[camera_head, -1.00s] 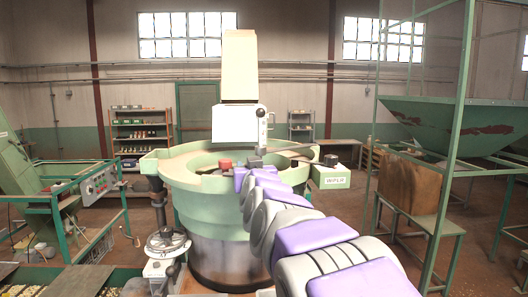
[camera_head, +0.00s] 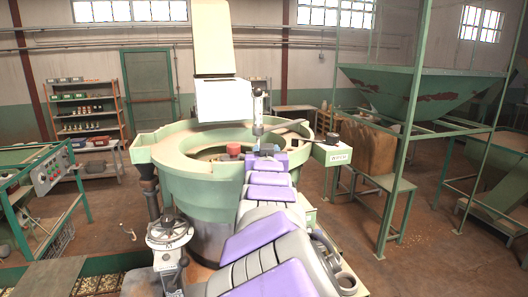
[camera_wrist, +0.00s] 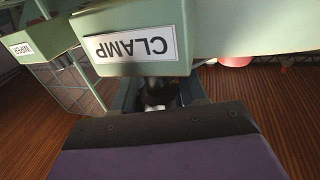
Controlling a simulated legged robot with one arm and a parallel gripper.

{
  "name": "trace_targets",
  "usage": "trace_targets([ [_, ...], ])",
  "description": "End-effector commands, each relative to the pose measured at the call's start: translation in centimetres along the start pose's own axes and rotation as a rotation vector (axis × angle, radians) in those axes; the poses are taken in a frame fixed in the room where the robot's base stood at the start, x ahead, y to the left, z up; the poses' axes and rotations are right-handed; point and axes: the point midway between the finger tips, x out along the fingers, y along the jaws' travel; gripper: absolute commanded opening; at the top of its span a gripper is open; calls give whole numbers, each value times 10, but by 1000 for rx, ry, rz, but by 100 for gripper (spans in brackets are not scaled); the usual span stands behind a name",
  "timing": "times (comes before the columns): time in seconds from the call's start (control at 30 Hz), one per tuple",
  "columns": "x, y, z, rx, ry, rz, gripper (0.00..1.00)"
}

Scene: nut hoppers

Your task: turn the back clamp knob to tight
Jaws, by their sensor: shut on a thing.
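The green housing with the upside-down CLAMP label (camera_wrist: 132,46) fills the upper middle of the wrist view. A dark clamp knob (camera_wrist: 153,84) shows below the label, partly in shadow, so its turn position cannot be read. My gripper (camera_wrist: 158,100) is shut on it, with a dark finger at each side. In the head view my arm reaches to the green bowl, and my gripper (camera_head: 264,153) is at its middle, below the grey post (camera_head: 257,112). The knob itself is hidden there behind my arm.
A WIPER box (camera_wrist: 35,38) stands left in the wrist view. A green hopper frame (camera_head: 412,120) is at right.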

Motion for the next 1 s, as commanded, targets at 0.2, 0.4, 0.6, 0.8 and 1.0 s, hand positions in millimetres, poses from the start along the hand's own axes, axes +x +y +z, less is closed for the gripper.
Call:
trace_targets([
  [0.2, 0, -2, 0, 0, 0, 0, 0],
  [0.4, 0, -3, 0, -1, 0, 0, 55],
  [0.6, 0, -3, 0, -1, 1, 0, 63],
  [0.8, -1, -2, 0, -1, 1, 0, 63],
  [1.0, -10, 0, 1, -1, 3, 1, 63],
])
